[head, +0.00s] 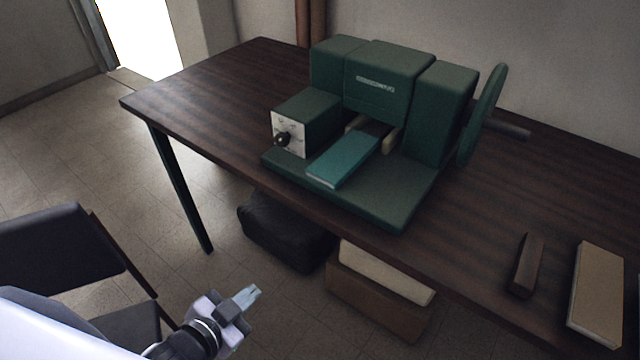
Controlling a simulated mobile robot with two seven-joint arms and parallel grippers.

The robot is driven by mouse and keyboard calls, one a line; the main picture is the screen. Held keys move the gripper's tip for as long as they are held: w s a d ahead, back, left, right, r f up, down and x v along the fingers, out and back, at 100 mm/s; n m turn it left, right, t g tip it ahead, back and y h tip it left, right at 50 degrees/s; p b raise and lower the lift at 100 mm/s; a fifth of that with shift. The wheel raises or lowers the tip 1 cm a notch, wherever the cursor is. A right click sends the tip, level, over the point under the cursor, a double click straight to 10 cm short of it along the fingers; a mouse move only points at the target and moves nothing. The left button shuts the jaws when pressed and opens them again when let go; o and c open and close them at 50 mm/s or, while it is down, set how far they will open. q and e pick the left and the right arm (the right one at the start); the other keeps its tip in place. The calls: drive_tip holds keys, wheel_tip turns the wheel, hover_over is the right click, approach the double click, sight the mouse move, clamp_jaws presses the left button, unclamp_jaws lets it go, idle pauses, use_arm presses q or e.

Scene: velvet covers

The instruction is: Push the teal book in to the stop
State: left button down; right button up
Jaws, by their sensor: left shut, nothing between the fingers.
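The teal book (345,160) lies flat on the base plate (385,200) of a dark green machine (385,85). Its far end reaches between two pale guides (391,139) under the machine's head. Its near end sticks out toward the table's front edge. How far in the far end sits is hidden. My left gripper (251,293) is shut and empty. It is in front of the table, below and to the left of the book, well apart from it. My right gripper is not in view.
A control box with a black knob (283,139) stands left of the book. A green handwheel (484,113) is at the machine's right. A dark block (526,265) and a beige book (598,295) lie at right. A chair (60,245) stands at left; a black bag (285,232) and box (375,300) are below the table.

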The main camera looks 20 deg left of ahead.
sight(319, 178)
use_arm(q)
drive_tip(key=w+d+r+m+t+h+b, duration=0.1)
drive_tip(key=w+r+m+t+h+b, duration=0.1)
drive_tip(key=r+m+b, duration=0.35)
drive_tip(key=w+d+r+m+t+h+b, duration=0.1)
drive_tip(key=w+r+m+t+h+b, duration=0.1)
drive_tip(key=r+m, duration=0.6)
drive_tip(key=shift+m+t, duration=0.3)
drive_tip(key=shift+m, duration=0.55)
drive_tip(key=p+x, duration=0.2)
drive_tip(key=x, duration=1.1)
drive_tip(key=shift+w+p, duration=0.15)
drive_tip(key=shift+p, duration=0.25)
drive_tip(key=shift+w+d+f, duration=0.1)
drive_tip(key=shift+w, duration=0.3)
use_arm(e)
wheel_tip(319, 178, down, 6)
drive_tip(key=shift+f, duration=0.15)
use_arm(q)
drive_tip(key=shift+w, duration=0.1)
